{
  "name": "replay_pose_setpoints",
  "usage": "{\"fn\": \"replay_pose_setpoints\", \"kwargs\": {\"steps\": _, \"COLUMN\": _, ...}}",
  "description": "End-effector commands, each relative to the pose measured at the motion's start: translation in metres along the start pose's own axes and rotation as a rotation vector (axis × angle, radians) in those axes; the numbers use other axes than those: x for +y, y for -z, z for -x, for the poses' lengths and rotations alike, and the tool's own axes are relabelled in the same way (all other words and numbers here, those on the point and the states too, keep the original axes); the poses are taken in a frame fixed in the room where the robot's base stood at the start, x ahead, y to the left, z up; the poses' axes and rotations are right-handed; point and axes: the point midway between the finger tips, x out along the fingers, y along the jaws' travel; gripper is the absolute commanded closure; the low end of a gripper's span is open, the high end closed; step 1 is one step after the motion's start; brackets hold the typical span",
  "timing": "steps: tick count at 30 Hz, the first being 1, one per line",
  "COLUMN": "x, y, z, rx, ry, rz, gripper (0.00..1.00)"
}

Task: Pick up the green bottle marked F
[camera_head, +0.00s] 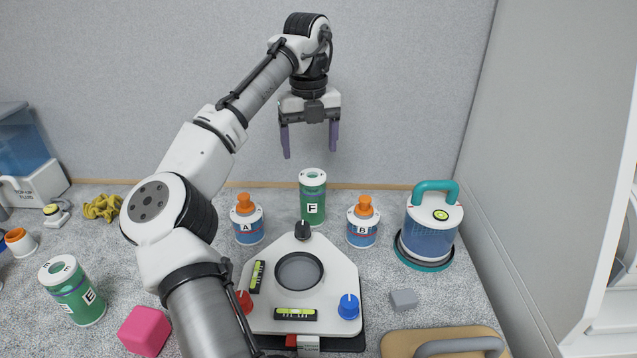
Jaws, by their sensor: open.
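The green bottle marked F (313,190) stands upright at the back of the counter, near the wall. It has a white top and a white label with the letter F. My gripper (311,155) is open and empty, its two purple fingers pointing down above the F bottle with a small gap in the picture. I cannot tell the exact distance in depth. Another green bottle, marked E (75,295), stands at the lower left.
Orange-capped bottles A (248,226) and B (362,228) flank bottle F. In front is a white plate with knobs (340,270). A teal-handled blue container (432,236) stands right, a pink cube (145,331) lower left, a grey block (404,299) front right.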

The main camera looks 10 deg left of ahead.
Motion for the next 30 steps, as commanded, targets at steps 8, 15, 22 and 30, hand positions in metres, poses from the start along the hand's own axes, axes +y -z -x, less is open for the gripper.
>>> {"fn": "replay_pose_setpoints", "kwargs": {"steps": 8, "x": 0.003, "y": 0.001, "z": -0.040, "rx": 0.014, "ry": -0.007, "rz": -0.005, "gripper": 0.23}}
{"fn": "replay_pose_setpoints", "kwargs": {"steps": 15, "x": 0.003, "y": 0.001, "z": -0.076, "rx": 0.007, "ry": -0.009, "rz": -0.003, "gripper": 0.23}}
{"fn": "replay_pose_setpoints", "kwargs": {"steps": 22, "x": 0.001, "y": 0.000, "z": -0.090, "rx": 0.007, "ry": -0.009, "rz": -0.002, "gripper": 0.23}}
{"fn": "replay_pose_setpoints", "kwargs": {"steps": 30, "x": -0.004, "y": -0.001, "z": -0.128, "rx": 0.008, "ry": -0.008, "rz": -0.002, "gripper": 0.23}}
